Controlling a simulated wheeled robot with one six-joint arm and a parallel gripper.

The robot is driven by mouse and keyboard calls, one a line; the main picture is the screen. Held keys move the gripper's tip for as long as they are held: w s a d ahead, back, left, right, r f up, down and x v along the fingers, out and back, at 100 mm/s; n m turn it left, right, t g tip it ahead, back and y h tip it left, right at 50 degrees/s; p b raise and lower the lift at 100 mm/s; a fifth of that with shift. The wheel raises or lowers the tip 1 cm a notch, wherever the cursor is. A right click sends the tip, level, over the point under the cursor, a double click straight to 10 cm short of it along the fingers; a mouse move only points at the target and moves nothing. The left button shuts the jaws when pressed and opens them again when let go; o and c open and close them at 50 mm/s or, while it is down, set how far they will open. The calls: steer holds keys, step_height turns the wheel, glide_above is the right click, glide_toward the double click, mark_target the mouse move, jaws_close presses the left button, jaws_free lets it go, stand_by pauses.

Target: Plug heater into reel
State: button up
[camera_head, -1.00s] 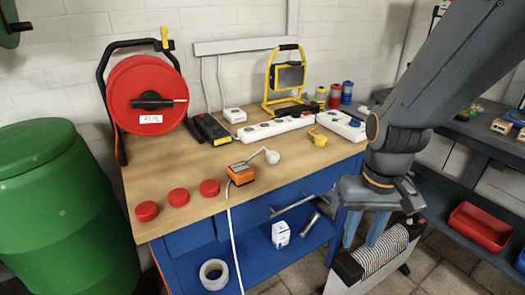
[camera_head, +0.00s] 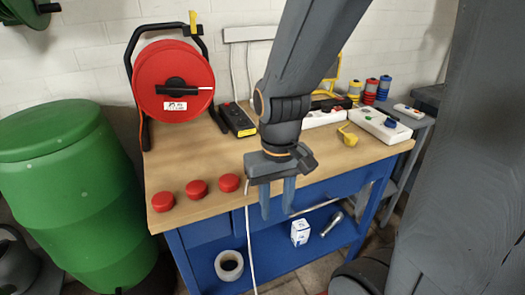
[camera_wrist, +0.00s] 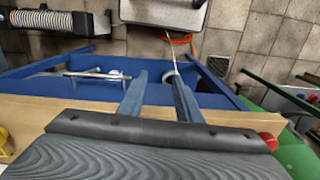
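The red cable reel (camera_head: 155,62) stands upright in its black frame at the back left of the workbench. My gripper (camera_head: 278,212) is open and empty, fingers pointing down, over the bench's front edge, to the right of and in front of the reel. Its two blue fingers (camera_wrist: 158,88) show apart in the wrist view. A heater with pale ribs (camera_wrist: 48,19) is at the upper left of the wrist view. I cannot make it out in the head view. A white cord (camera_head: 248,235) hangs over the bench front; its upper end is hidden behind my gripper.
Three red caps (camera_head: 196,189) lie along the workbench (camera_head: 175,160) front. A black box (camera_head: 238,120), a white power strip (camera_head: 380,122) and a yellow plug (camera_head: 348,135) lie farther back. A green barrel (camera_head: 65,185) stands left. A tape roll (camera_head: 229,265) is on the lower shelf.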

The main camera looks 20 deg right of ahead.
steer(key=shift+w+a, duration=0.25)
steer(key=shift+w, duration=0.05)
steer(key=o, duration=0.5)
steer(key=shift+w+r, duration=0.1)
steer(key=shift+r, duration=0.1)
steer(key=w+d+r+m+t+p, duration=0.1)
steer(key=w+d+r+m+p, duration=0.4)
steer(key=w+r+m+p, duration=0.25)
steer(key=w+d+m, duration=0.2)
steer(key=d+m, duration=0.1)
steer(key=w+d+r+m, duration=0.1)
steer(key=w+d+m, duration=0.2)
steer(key=m, duration=0.1)
steer(key=w+d+r+m+g, duration=0.1)
steer(key=w+d+m, duration=0.2)
steer(key=m, duration=0.1)
steer(key=shift+d, duration=0.25)
steer(key=shift+f, duration=1.3)
